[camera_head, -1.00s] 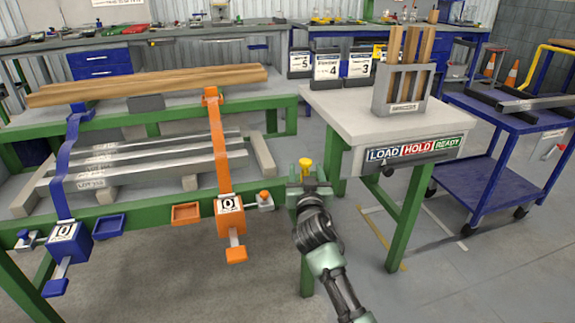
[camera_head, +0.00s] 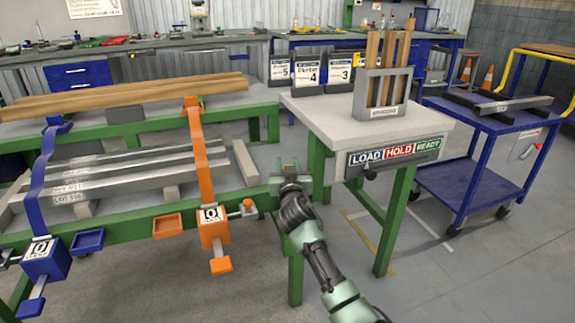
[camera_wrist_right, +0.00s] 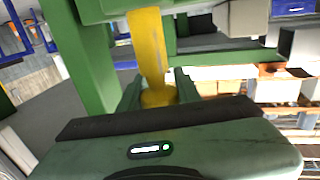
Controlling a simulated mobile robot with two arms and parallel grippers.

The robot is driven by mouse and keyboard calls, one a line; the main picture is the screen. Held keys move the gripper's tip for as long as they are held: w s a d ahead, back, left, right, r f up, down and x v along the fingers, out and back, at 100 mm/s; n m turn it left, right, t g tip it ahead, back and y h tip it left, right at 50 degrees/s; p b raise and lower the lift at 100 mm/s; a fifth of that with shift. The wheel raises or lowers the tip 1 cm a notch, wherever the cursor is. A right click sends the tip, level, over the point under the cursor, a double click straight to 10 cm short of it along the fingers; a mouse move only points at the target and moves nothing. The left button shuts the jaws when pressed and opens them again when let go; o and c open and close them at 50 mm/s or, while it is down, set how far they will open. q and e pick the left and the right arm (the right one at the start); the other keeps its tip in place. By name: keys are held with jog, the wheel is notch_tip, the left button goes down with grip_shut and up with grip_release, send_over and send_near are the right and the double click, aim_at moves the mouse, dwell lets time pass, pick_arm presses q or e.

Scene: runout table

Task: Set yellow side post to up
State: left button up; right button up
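The yellow side post (camera_wrist_right: 149,48) shows in the right wrist view as a flat yellow bar between a green beam and my right gripper (camera_wrist_right: 158,92). Its rounded end lies between the two fingers, one on each side; I cannot tell whether they press on it. In the head view my right gripper (camera_head: 290,177) is at the right end of the green rack's front rail and the post is hidden. Its tilt is unclear. My left gripper is not in view.
An orange clamp unit (camera_head: 213,228) with an orange knob (camera_head: 247,205) is just left of my right gripper. A blue unit (camera_head: 45,260) is farther left. A grey table (camera_head: 340,125) with a LOAD/HOLD/READY panel (camera_head: 394,155) stands to the right. Bare floor lies in front.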

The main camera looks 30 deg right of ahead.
grip_shut()
jog(key=shift+f, duration=0.1)
dwell(1.0)
